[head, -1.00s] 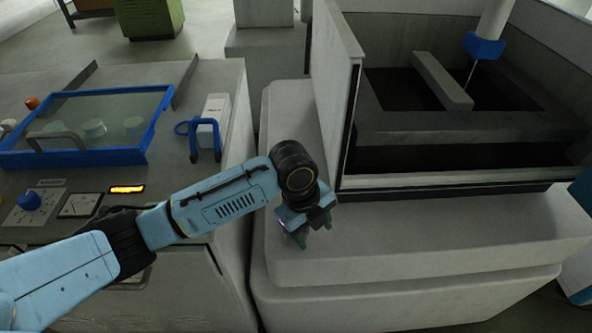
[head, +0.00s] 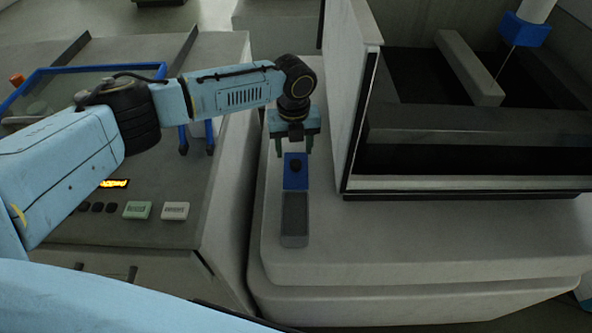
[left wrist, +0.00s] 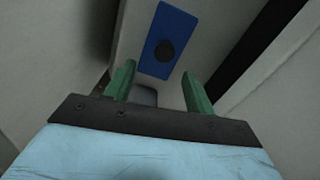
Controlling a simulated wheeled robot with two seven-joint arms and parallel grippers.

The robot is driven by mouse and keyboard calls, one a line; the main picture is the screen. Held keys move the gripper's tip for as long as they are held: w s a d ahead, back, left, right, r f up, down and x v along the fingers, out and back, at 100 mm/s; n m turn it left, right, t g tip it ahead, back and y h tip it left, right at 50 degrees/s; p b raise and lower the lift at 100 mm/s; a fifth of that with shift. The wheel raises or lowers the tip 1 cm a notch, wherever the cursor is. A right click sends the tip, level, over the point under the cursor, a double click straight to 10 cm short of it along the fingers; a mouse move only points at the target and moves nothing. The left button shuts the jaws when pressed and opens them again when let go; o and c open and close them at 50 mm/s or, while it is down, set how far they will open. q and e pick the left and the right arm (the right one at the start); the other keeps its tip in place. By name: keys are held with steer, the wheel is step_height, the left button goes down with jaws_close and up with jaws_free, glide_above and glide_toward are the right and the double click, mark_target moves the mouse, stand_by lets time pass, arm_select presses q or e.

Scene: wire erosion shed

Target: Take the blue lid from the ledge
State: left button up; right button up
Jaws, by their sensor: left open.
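The blue lid (head: 295,184) is a flat rectangle with a round black knob. It lies on the pale ledge (head: 420,235), left of the open machine tank. It also shows in the left wrist view (left wrist: 182,22), ahead of the fingertips. My left gripper (head: 294,151) is open and empty, its two green fingers pointing down at the lid's far end. In the left wrist view the fingers (left wrist: 158,73) stand apart, with the lid's near end between and beyond their tips. I cannot tell the exact height gap. My right gripper is not in view.
A dark grey rectangular box (head: 294,220) lies on the ledge just in front of the lid. The tank's upright wall (head: 350,90) rises close on the right. A control console (head: 215,185) stands left across a narrow gap. The ledge's right front is clear.

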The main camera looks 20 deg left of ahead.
mark_target(296, 163)
arm_select(q)
steer(key=shift+f, duration=0.7)
steer(key=f, duration=0.1)
steer(key=f+b, duration=0.1)
steer(key=f, duration=0.3)
steer(key=shift+w+d, duration=0.1)
steer(key=shift+w, duration=0.25)
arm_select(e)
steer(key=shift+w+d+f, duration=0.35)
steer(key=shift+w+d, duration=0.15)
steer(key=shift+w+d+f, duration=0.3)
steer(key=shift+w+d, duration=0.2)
arm_select(q)
steer(key=c, duration=1.1)
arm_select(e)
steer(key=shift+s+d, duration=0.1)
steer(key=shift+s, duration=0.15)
